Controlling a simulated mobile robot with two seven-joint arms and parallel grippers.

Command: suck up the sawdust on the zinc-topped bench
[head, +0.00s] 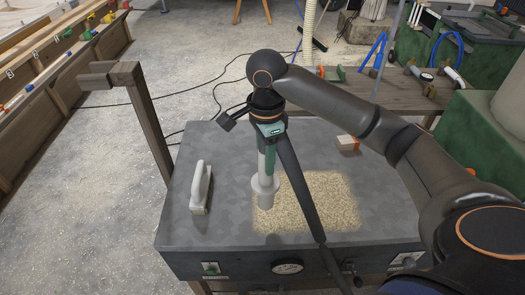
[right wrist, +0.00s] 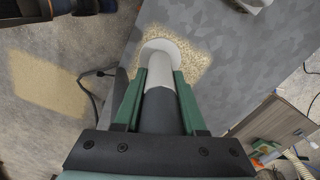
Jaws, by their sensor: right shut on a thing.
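The zinc-topped bench (head: 182,228) stands in the middle of the head view, its top mottled grey. A roughly square patch of sawdust (head: 325,200) lies on the right half of its top; it also shows in the right wrist view (right wrist: 195,62). My right gripper (head: 268,132) is shut on a grey suction nozzle (head: 265,185) with a pale round collar, held nearly upright. The nozzle's lower end is over the left part of the sawdust; I cannot tell if it touches. In the right wrist view the nozzle (right wrist: 159,75) lies between the green fingers. My left gripper is out of view.
A white-handled tool (head: 200,188) lies left of the sawdust. A small block with an orange end (head: 347,143) lies near the bench's back edge. A wooden post (head: 147,120) rises at the left. A pale hose (head: 309,35) hangs behind.

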